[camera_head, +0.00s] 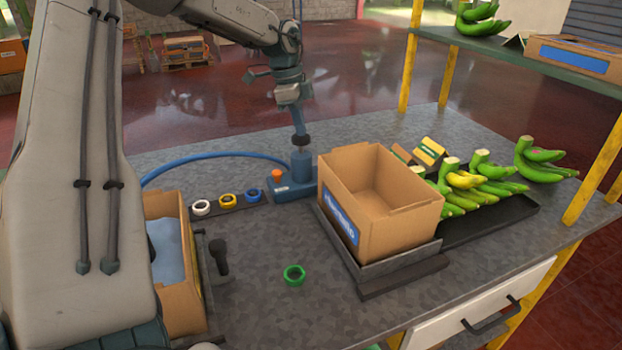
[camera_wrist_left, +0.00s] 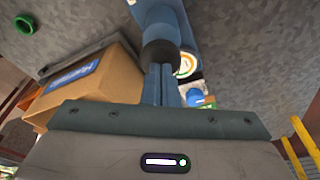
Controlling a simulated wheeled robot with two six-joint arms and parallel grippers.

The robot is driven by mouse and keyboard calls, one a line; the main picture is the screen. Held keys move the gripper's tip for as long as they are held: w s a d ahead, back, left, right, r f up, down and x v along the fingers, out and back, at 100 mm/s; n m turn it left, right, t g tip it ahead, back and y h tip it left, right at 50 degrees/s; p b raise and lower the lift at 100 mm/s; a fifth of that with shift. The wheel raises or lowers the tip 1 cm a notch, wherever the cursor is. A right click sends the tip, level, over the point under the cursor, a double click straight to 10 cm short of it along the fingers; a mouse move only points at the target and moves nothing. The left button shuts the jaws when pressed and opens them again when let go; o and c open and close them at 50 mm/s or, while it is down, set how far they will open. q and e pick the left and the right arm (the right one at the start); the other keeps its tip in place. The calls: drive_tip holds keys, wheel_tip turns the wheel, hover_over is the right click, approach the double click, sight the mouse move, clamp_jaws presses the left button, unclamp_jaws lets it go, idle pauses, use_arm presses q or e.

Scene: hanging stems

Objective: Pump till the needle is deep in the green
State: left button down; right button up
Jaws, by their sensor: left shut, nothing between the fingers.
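The blue pump (camera_head: 301,164) stands on the grey table behind the cardboard box, with a black knob (camera_head: 301,140) on top and an orange part at its base. A blue hose runs from it to the left. My left gripper (camera_head: 299,128) is shut and empty, its fingers pointing down at the knob. In the left wrist view the fingertips (camera_wrist_left: 158,68) meet or nearly meet the knob (camera_wrist_left: 160,54); I cannot tell if they touch. The round gauge (camera_wrist_left: 187,64) shows partly beside the knob, with coloured bands; its needle cannot be read. My right gripper is not in view.
An open cardboard box (camera_head: 352,205) stands on a dark scale-like platform, right of the pump. Green bananas (camera_head: 490,185) lie on a black tray beyond. White, yellow and blue rings (camera_head: 228,200) lie left; a green ring (camera_head: 294,275) lies in front on clear table.

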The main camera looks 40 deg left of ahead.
use_arm(q)
drive_tip(key=shift+r+p, duration=0.55)
drive_tip(key=shift+r, duration=0.8)
drive_tip(key=shift+f, duration=0.15)
drive_tip(key=shift+f+b, duration=1.15)
drive_tip(key=shift+f, duration=0.3)
drive_tip(key=shift+r+p, duration=0.55)
drive_tip(key=shift+r, duration=0.3)
drive_tip(key=shift+r+p, duration=0.35)
drive_tip(key=shift+r, duration=0.35)
wheel_tip(320, 180, up, 8)
drive_tip(key=p, duration=0.4)
drive_tip(key=shift+p, duration=0.3)
